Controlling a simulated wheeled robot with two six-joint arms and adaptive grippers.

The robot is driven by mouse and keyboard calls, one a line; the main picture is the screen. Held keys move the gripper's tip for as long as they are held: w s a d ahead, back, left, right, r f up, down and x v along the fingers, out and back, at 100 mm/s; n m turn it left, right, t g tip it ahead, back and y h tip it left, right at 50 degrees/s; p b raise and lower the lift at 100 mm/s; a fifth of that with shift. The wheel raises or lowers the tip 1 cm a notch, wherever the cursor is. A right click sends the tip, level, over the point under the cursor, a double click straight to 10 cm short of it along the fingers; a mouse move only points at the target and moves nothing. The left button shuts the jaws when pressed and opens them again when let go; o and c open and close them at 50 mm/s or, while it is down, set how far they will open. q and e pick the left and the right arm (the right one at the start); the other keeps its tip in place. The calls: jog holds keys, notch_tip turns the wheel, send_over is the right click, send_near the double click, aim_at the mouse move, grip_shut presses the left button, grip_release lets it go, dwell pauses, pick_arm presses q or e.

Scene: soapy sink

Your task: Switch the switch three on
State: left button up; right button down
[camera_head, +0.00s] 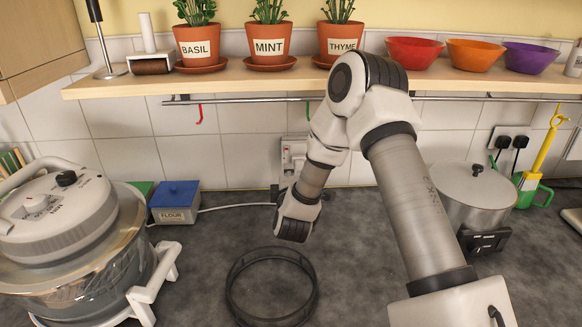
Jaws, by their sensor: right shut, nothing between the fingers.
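A white wall panel (293,152), which looks like a socket or switch plate, is on the tiles behind my right arm. My arm covers part of it, and I cannot make out any switch number or position. My right gripper (277,193) is mostly hidden behind its own wrist, just below this panel. It is shut and empty; whether it touches the panel cannot be told. A second panel (524,132) with two black plugs is on the wall at the right. My left gripper is not in view.
A large pressure-cooker-like appliance (62,215) stands at the left, beside a blue flour box (175,195). A dark ring (236,300) lies on the counter in front. A lidded pot (476,190) stands right. A shelf (230,82) with plants and bowls runs above.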

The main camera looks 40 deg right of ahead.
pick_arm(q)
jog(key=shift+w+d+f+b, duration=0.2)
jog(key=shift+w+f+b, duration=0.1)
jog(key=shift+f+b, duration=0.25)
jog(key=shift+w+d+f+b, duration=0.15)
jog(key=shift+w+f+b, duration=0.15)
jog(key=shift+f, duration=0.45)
pick_arm(e)
jog(key=shift+s+a+f, duration=0.4)
jog(key=shift+s+a, duration=0.2)
jog(key=shift+s, duration=0.05)
jog(key=shift+s+a+f, duration=0.35)
jog(key=shift+s+a, duration=0.2)
jog(key=shift+s, duration=0.1)
jog(key=shift+s+a+f, duration=0.4)
jog(key=shift+s+a, duration=0.2)
jog(key=shift+s, duration=0.05)
